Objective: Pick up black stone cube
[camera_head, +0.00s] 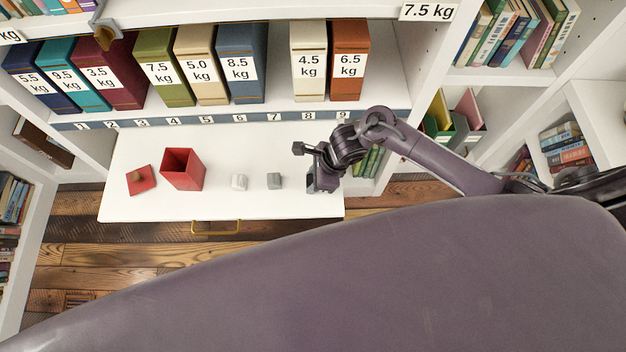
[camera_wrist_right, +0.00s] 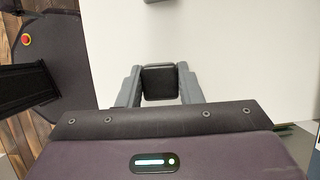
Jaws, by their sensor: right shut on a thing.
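The black stone cube (camera_wrist_right: 160,83) shows in the right wrist view, between the two fingers of my right gripper (camera_wrist_right: 160,88). The fingers press on its opposite sides. In the head view my right gripper (camera_head: 320,183) is low at the right end of the white pull-out board (camera_head: 225,206), and it hides the cube there. I cannot tell whether the cube is lifted off the board. My left gripper is not in view.
A grey cube (camera_head: 274,181) and a white cube (camera_head: 239,182) stand left of my right gripper. Farther left are an open red box (camera_head: 183,170) and its red lid (camera_head: 141,180). Weight-labelled binders (camera_head: 308,62) stand on the shelf behind, above a numbered strip (camera_head: 230,119).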

